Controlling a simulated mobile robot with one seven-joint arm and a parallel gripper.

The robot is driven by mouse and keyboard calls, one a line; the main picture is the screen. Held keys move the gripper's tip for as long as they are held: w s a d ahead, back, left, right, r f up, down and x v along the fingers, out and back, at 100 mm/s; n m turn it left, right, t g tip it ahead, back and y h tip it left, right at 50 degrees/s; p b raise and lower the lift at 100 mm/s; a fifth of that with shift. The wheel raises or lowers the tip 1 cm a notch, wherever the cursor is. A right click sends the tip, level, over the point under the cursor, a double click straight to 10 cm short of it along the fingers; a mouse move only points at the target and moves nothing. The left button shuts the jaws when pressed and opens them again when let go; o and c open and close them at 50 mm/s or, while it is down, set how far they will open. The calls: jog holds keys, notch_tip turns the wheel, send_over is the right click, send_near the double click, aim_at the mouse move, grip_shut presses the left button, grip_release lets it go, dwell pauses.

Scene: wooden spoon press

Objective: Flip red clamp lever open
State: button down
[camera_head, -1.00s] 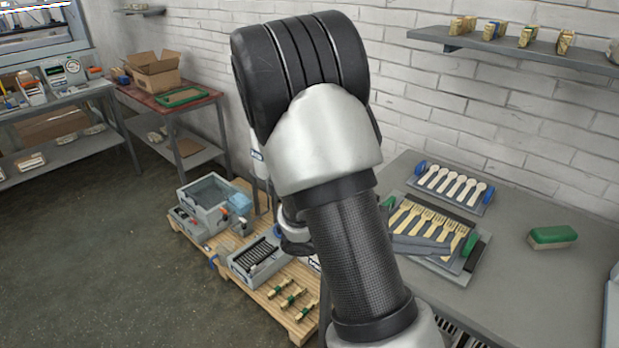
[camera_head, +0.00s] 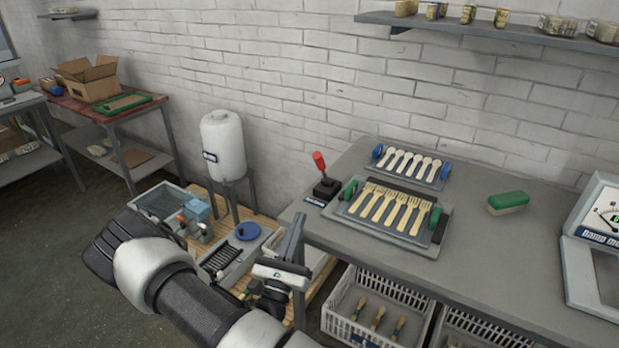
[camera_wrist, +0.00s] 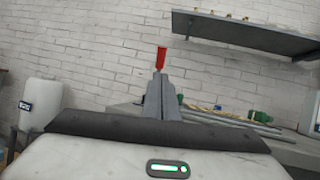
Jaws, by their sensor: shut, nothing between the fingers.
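In the wrist view the red lever tip (camera_wrist: 161,58) shows straight above my fingertips (camera_wrist: 161,78); the fingers hide the lever's lower part and base.
A tray of wooden forks (camera_head: 443,240) lies right of the lever, with a spoon tray (camera_head: 432,183) behind it. A green-topped brush (camera_head: 508,202) lies farther right. A white tank (camera_head: 222,145) stands left of the bench.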

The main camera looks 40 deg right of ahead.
aim_at(317, 164)
jog(key=b+x, duration=0.1)
jog(key=x, duration=1.3)
jog(key=shift+r, duration=0.15)
